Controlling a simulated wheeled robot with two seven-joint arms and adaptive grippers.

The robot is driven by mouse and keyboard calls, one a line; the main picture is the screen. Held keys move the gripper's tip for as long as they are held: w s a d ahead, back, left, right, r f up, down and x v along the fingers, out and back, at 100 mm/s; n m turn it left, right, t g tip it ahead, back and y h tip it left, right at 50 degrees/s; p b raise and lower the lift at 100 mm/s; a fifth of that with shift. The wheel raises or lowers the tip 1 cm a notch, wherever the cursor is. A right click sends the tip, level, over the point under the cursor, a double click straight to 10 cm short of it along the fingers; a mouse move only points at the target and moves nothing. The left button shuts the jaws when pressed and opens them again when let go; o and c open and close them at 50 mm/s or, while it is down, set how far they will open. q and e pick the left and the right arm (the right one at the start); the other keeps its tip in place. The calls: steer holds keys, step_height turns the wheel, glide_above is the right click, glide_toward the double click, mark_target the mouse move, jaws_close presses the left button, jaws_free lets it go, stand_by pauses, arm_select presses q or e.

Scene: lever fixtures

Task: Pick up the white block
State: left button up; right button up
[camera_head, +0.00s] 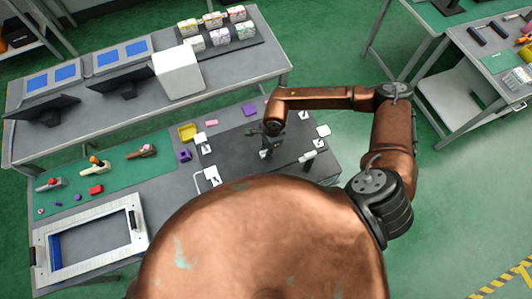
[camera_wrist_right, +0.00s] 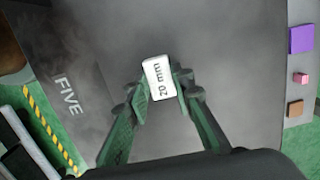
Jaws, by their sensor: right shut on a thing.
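The white block (camera_wrist_right: 158,78), marked "20 mm", sits between the two fingers of my right gripper (camera_wrist_right: 160,88) in the right wrist view. The fingers touch it on both sides and are shut on it. Behind it is a dark grey surface; I cannot tell whether the block touches it. In the head view my right gripper (camera_head: 268,142) points down over the dark board (camera_head: 234,170) on the near table. The block is too small there to make out clearly. My left gripper is not in view.
White lever fixtures (camera_head: 212,175) stand around the board's edges. A green mat with tools (camera_head: 120,185) and a white frame (camera_head: 65,220) are at left.

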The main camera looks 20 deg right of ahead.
jaws_close()
